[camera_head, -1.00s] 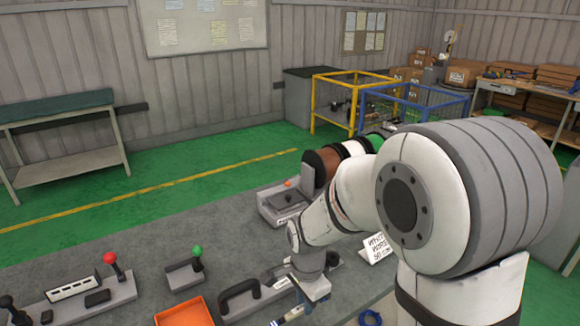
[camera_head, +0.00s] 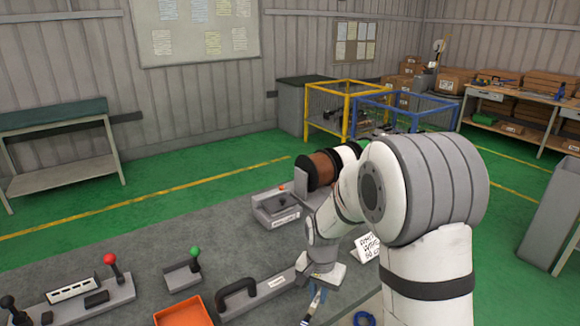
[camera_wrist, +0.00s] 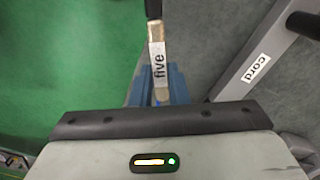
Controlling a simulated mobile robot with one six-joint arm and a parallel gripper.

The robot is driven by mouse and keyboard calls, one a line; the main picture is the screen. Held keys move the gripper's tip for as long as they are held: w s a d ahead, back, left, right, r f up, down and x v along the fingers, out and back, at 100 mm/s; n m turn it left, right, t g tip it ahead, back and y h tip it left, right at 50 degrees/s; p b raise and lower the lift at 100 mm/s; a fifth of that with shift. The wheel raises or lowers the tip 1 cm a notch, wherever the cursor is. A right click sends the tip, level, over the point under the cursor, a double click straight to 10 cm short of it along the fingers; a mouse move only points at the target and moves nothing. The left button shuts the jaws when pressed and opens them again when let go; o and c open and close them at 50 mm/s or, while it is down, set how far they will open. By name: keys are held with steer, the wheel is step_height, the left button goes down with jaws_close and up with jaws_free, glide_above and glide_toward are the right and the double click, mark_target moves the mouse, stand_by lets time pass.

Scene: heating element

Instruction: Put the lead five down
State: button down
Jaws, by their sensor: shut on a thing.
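The lead labelled "five" (camera_wrist: 158,60) is between the blue fingers of my gripper (camera_wrist: 159,86) in the wrist view. My gripper is shut on it. Its pale, labelled part points away from the gripper, and a black part shows at the top edge. In the head view, my gripper (camera_head: 318,289) is low at the front side of the grey table, with part of the lead (camera_head: 313,304) showing below it. In the wrist view, the lead shows near the border between grey table and green floor. I cannot tell its height above the surface.
A long grey bar with a black handle (camera_head: 237,289) lies left of my gripper; its "cord" label (camera_wrist: 256,68) shows in the wrist view. An orange tray (camera_head: 184,312), a blue ring (camera_head: 364,318), a white sign (camera_head: 368,247) and a spool (camera_head: 322,167) are nearby.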

steer(key=w+d+f+n, duration=0.1)
steer(key=w+d, duration=0.1)
steer(key=w+d+f+n, duration=0.1)
steer(key=w+d+n, duration=0.1)
steer(key=w+d+f+n, duration=0.1)
steer(key=w+d+n, duration=0.1)
steer(key=d, duration=0.1)
steer(key=shift+f, duration=0.15)
steer(key=shift+w+d+f+n, duration=0.15)
steer(key=shift+w+d+n, duration=0.15)
steer(key=shift+d, duration=0.2)
